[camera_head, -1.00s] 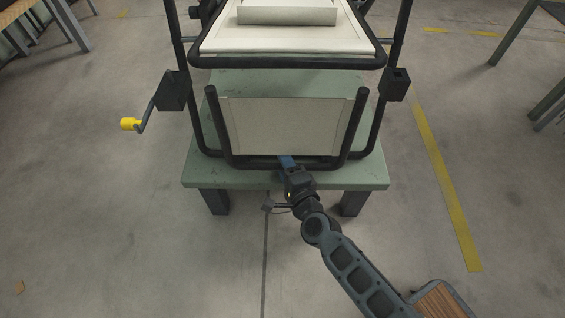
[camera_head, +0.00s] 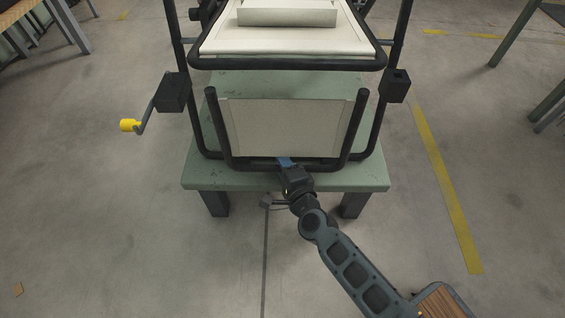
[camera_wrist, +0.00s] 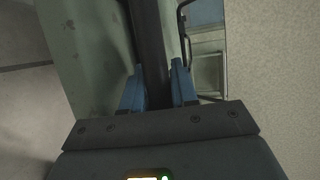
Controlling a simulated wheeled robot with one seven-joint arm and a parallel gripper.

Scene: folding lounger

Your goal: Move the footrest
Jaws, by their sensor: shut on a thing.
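The footrest (camera_head: 290,128) is a pale fabric panel in a black tube frame, hanging steeply at the front of the lounger (camera_head: 286,62). Its lower black bar runs just above the front of the green table. My gripper (camera_head: 286,162) is at the middle of that bar. In the wrist view, my gripper's blue fingers (camera_wrist: 158,88) stand on either side of the black bar (camera_wrist: 150,50) and are shut on it. In the head view, my gripper's body hides part of the bar.
The lounger stands on a low green table (camera_head: 208,178) with dark legs. A crank with a yellow handle (camera_head: 128,125) sticks out at the left. A black block (camera_head: 396,86) sits on the right side frame. The floor in front is clear.

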